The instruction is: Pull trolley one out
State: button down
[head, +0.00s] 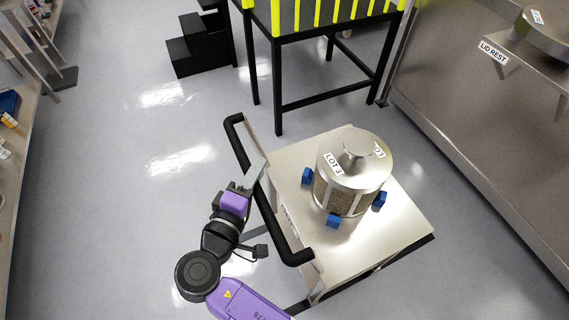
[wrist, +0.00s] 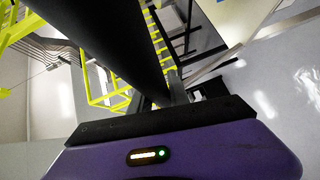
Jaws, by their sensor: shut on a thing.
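The trolley (head: 290,150) has a pale metal top and a black push handle (head: 283,229) along its left side. A metal canister labelled "LOT" (head: 355,175) stands upright on the top between several blue blocks (head: 333,221). My gripper (head: 254,172) is shut on the handle, around the middle of its bar. In the wrist view the black handle bar (wrist: 105,35) runs close past my gripper. The fingertips are partly hidden by the bar. The trolley stands on open floor, left of the large metal vessel (head: 500,130).
A black-framed platform with yellow rails (head: 320,35) and black steps (head: 195,48) stand behind the trolley. The vessel's side, with a "LID REST" bracket (head: 494,52), borders the right. Shelving (head: 22,140) lines the far left. The grey floor between shelving and trolley is clear.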

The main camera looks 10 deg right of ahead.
jog(key=a, duration=0.1)
jog(key=s+a, duration=0.1)
jog(key=a, duration=0.1)
jog(key=a+b, duration=0.1)
jog(key=a, duration=0.1)
jog(key=shift+s+a+f, duration=0.2)
jog(key=shift+s+f, duration=0.05)
jog(key=shift+s, duration=0.1)
jog(key=c, duration=1.3)
grip_release()
jog(key=shift+o, duration=0.2)
jog(key=shift+a+r, duration=0.1)
jog(key=shift+r, duration=0.05)
jog(key=f+v, duration=0.1)
jog(key=v, duration=0.6)
jog(key=shift+s+r, duration=0.35)
jog(key=shift+r, duration=0.15)
jog(key=shift+a, duration=0.15)
